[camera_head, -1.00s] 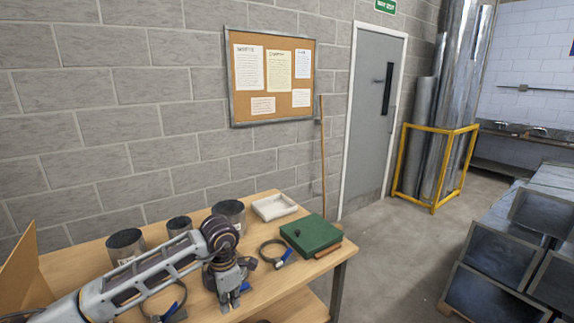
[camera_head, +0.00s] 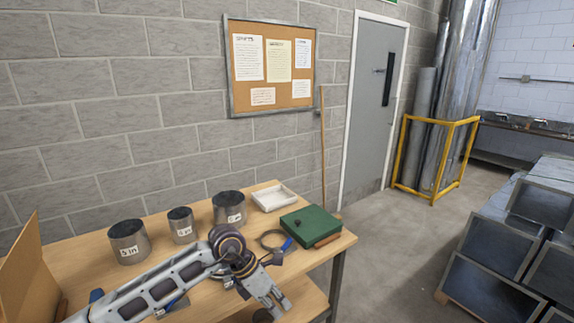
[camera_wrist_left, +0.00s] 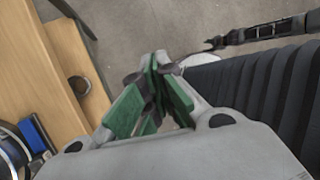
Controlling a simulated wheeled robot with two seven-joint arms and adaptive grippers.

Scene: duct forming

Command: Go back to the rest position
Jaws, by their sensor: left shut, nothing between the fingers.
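My left arm comes in from the lower left in the head view and reaches over the front edge of the workbench (camera_head: 165,262). My left gripper (camera_head: 275,306) points down at the bench's front right edge. It is shut and empty. In the left wrist view its green-padded fingers (camera_wrist_left: 158,68) come together in front of grey floor, with the bench to their left. My right arm is outside the head view. A dark, slim arm part, which looks like my right one, shows at the top right of the left wrist view; its jaw state is unclear.
Three metal cans, left (camera_head: 129,242), middle (camera_head: 182,226) and right (camera_head: 229,208), stand on the bench. A white tray (camera_head: 273,198), a green box (camera_head: 310,226) and a ring clamp (camera_head: 272,240) lie near its right end. Rectangular ducts (camera_head: 495,290) are stacked at right; floor between is clear.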

